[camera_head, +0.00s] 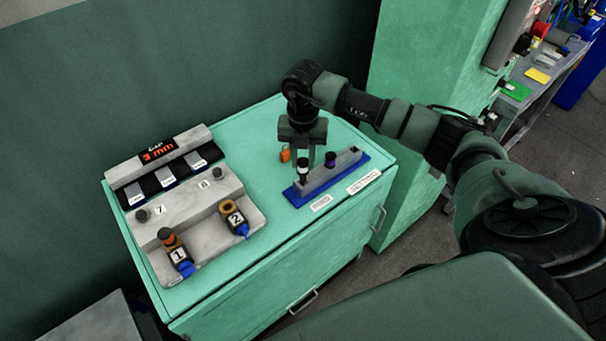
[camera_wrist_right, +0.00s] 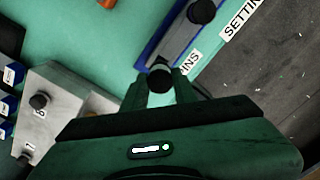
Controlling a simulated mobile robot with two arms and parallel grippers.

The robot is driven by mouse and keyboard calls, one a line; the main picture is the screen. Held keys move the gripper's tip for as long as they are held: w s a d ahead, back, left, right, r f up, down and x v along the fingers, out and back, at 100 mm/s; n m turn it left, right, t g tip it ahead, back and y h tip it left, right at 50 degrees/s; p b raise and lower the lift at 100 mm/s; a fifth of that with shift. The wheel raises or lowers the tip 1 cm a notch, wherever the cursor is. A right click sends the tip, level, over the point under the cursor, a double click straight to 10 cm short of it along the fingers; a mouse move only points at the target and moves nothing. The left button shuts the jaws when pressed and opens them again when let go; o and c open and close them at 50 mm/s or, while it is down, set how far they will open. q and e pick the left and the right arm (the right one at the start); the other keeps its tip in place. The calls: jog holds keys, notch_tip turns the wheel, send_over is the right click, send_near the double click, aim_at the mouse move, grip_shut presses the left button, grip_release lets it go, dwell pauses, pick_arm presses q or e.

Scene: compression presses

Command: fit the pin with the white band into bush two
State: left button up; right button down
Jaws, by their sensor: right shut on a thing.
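The pin with the white band (camera_head: 303,173) is upright at the left end of the grey pin rack (camera_head: 345,163). My right gripper (camera_head: 303,158) points down and is shut on it. In the right wrist view the dark pin top (camera_wrist_right: 160,76) sits between the two fingertips of the gripper (camera_wrist_right: 161,88). I cannot tell whether the pin's foot is still in the rack. Bush two (camera_head: 235,219), a dark block labelled 2 with an empty tan ring on top, stands at the right of the grey press fixture (camera_head: 205,232). My left gripper is not in view.
A small orange object (camera_head: 285,155) lies behind the rack. The display (camera_head: 159,151) reads 3 mm. Green cabinet top is clear between fixture and rack.

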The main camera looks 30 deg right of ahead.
aim_at(303, 161)
jog(key=shift+r, duration=0.1)
